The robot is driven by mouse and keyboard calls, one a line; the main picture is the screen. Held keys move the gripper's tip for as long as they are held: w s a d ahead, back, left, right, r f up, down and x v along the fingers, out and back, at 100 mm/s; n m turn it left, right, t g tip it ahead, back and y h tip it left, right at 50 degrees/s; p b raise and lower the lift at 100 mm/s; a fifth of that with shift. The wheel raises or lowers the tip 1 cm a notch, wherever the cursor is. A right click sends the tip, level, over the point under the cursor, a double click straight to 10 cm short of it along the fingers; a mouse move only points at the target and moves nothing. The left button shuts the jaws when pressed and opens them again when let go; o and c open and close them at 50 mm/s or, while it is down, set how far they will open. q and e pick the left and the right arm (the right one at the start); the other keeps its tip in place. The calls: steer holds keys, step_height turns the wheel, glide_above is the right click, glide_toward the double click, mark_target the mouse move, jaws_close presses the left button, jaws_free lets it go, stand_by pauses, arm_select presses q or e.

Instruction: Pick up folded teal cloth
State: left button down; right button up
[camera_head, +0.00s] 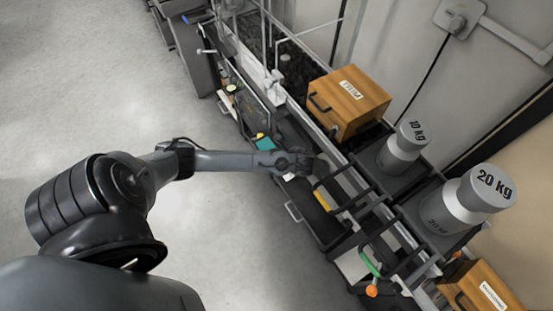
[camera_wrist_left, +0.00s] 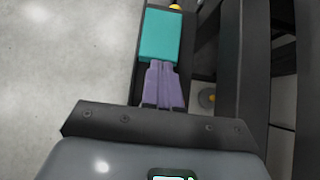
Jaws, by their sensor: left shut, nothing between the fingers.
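The folded teal cloth (camera_wrist_left: 158,37) is a flat rectangular block in the left wrist view, lying on a dark narrow surface. It also shows as a small teal patch in the head view (camera_head: 265,143), partly hidden by my left arm. My left gripper (camera_wrist_left: 162,66) has its purple fingers shut and empty. Its tips are at the near edge of the cloth in the wrist view; I cannot tell whether they touch it. In the head view my left gripper (camera_head: 303,164) is over the equipment, right of the cloth. My right gripper is not in view.
An orange-brown case (camera_head: 349,104) stands behind the gripper. A 10 kg weight (camera_head: 405,148) and a 20 kg weight (camera_head: 470,196) stand to the right among dark rails. A green handle (camera_head: 370,262) is at the lower right. The grey floor (camera_head: 100,80) at left is clear.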

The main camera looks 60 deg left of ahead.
arm_select(q)
steer(key=f, duration=0.1)
steer(key=f+b, duration=0.1)
steer(key=f, duration=0.1)
steer(key=f+b, duration=0.1)
steer(key=f, duration=0.1)
steer(key=shift+a+f, duration=0.1)
steer(key=shift+a, duration=0.55)
steer(key=shift+s, duration=0.1)
steer(key=a+p, duration=0.2)
steer(key=a, duration=0.1)
steer(key=a+p, duration=0.1)
steer(key=shift+a+r, duration=0.25)
steer(key=shift+r, duration=0.15)
steer(key=shift+a+f, duration=0.2)
steer(key=shift+a, duration=0.15)
steer(key=shift+d+f, duration=0.1)
steer(key=shift+d, duration=0.05)
